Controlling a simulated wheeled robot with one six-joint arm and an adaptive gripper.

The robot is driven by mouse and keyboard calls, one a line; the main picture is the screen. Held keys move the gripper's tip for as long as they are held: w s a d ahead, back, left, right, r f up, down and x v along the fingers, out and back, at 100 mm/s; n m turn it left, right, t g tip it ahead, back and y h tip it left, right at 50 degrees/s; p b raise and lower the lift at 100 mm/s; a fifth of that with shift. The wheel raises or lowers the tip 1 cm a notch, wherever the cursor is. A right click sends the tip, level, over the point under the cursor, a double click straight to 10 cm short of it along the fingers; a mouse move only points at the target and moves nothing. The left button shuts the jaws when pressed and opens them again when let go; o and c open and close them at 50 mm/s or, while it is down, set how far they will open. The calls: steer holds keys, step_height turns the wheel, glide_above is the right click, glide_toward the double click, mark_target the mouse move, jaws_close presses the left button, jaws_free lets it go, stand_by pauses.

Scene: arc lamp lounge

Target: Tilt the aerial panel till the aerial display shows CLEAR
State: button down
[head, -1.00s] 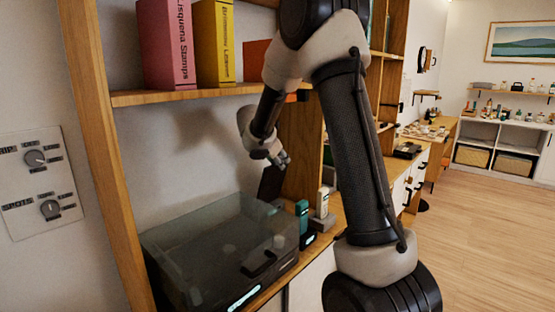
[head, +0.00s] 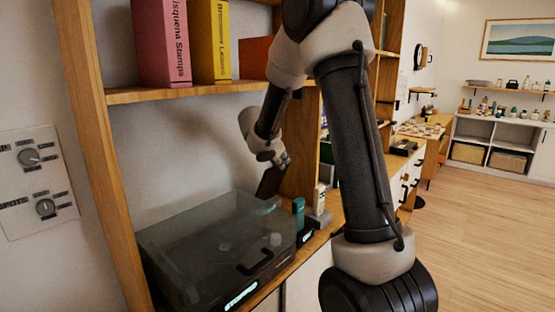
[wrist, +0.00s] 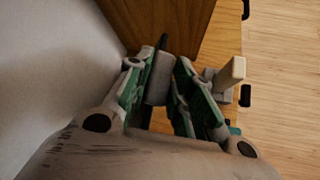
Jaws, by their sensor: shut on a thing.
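The aerial panel, a dark flat plate (head: 269,183), stands at the back of the shelf, behind the turntable, and leans in the head view. My gripper (head: 282,161) is at its top edge, reaching down from above. In the wrist view my gripper (wrist: 160,72) has its green-lined fingers on either side of a grey piece (wrist: 160,80), which seems to be part of the panel; the fingers hide much of it. A small dark unit with a lit strip (head: 306,238) by the teal object may be the aerial display; its text is too small to read.
A turntable under a clear lid (head: 210,245) fills the shelf front left. A teal item (head: 299,210) and a cream handset on a grey base (head: 319,200) stand close right of the panel. A shelf with books (head: 190,94) is above. A wooden upright stands behind.

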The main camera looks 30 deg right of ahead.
steer(key=c, duration=1.3)
jaws_free()
steer(key=s+a+r, duration=0.1)
steer(key=s+a, duration=0.2)
steer(key=a, duration=0.1)
steer(key=s+a+r, duration=0.1)
steer(key=s+a, duration=0.2)
steer(key=a, duration=0.1)
steer(key=s+a+r, duration=0.1)
steer(key=s+a, duration=0.2)
steer(key=a, duration=0.1)
steer(key=shift+s+a+r, duration=0.1)
steer(key=shift+s+a, duration=0.15)
